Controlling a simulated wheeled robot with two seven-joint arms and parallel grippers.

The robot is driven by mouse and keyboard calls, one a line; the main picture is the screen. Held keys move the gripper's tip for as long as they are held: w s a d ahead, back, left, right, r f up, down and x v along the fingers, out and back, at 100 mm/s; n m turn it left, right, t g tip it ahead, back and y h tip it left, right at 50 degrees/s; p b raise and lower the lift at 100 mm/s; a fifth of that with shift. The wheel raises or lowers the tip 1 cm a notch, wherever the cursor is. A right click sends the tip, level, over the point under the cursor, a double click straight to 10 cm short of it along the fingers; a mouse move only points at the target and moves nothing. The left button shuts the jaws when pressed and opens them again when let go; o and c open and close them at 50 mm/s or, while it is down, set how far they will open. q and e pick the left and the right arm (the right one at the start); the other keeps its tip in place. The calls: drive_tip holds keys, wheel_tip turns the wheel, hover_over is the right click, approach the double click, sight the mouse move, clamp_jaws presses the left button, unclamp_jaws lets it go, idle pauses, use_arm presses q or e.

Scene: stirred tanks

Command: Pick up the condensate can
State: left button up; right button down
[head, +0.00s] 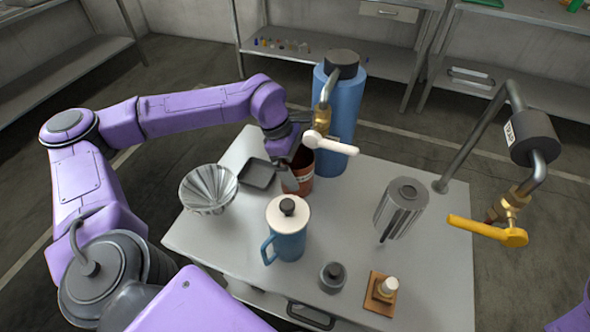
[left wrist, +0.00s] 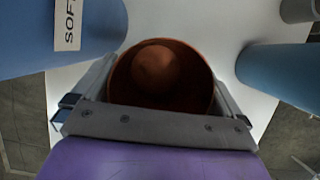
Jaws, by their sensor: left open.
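A reddish-brown can (head: 303,174), open at the top, stands on the grey table under the white-handled valve; it is the likely condensate can, but its pale label is too small to read. My left gripper (head: 293,168) is at this can and hides part of it. In the left wrist view the can (left wrist: 160,82) lies between the two fingers of my left gripper (left wrist: 160,95), which are open on either side of it. Whether a finger touches its wall I cannot tell. A rounded brown shape shows inside the can. My right gripper is not in view.
Close by stand a blue cylinder (head: 345,120) with a white-handled valve (head: 330,144), a blue lidded jug (head: 288,235), a dark tray (head: 258,174) and a fluted metal bowl (head: 209,189). A grey canister (head: 401,208) and yellow-handled valve (head: 488,230) are right.

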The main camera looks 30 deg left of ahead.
use_arm(q)
drive_tip(key=c, duration=1)
drive_tip(key=shift+o, duration=0.2)
drive_tip(key=s+a+r+b, duration=0.1)
drive_tip(key=s+a+r, duration=0.2)
drive_tip(key=s+r, duration=0.3)
drive_tip(key=s+a+r, duration=0.4)
drive_tip(key=s+r, duration=0.2)
drive_tip(key=r, duration=0.1)
drive_tip(key=shift+s+b, duration=0.25)
drive_tip(key=shift+b, duration=0.1)
